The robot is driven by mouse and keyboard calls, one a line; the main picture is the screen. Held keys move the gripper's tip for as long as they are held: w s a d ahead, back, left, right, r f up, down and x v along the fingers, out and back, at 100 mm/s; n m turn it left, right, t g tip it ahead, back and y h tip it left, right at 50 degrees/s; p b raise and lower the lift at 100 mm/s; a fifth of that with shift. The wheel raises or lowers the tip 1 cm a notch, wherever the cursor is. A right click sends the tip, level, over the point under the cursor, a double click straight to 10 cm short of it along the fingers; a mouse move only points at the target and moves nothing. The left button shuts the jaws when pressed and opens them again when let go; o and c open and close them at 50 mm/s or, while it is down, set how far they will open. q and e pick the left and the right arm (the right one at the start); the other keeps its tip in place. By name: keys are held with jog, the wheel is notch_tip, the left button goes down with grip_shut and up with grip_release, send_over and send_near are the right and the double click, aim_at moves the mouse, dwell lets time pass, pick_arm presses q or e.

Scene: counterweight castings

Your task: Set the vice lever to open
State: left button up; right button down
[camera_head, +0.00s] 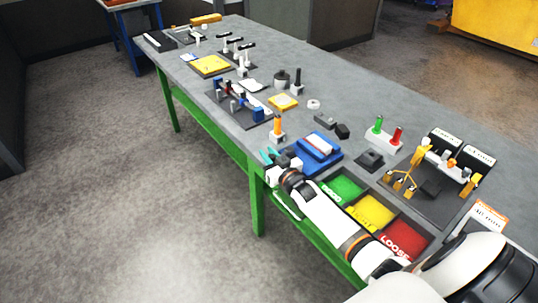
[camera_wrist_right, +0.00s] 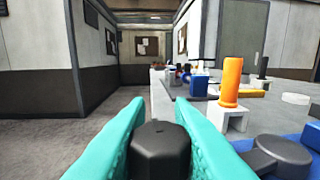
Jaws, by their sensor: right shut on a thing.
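The blue vice (camera_head: 322,144) sits near the table's front edge with a pale part lying between its blue blocks. In the wrist view its blue body (camera_wrist_right: 300,139) shows at the lower right, with a dark grey round piece on top. My right gripper (camera_head: 273,158) is at the vice's left front side. In the wrist view its teal fingers are shut on a black faceted knob (camera_wrist_right: 160,148), which seems to be the end of the vice lever. My left gripper is in neither view.
An orange handle on a white block (camera_head: 277,127) stands just beyond the gripper. Green (camera_head: 342,188), yellow and red trays lie right of the vice. A white block with green and red handles (camera_head: 384,139) stands behind. Floor at the left is clear.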

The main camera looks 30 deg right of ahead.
jog(key=shift+s, duration=0.1)
jog(key=shift+s+d+n+y+b, duration=0.1)
jog(key=shift+s+n+y+b, duration=0.2)
jog(key=shift+n+y, duration=0.4)
jog(key=shift+s+y, duration=0.15)
jog(key=shift+y, duration=0.45)
jog(key=c, duration=1.3)
grip_release()
jog(key=shift+o, duration=0.2)
jog(key=shift+s, duration=0.1)
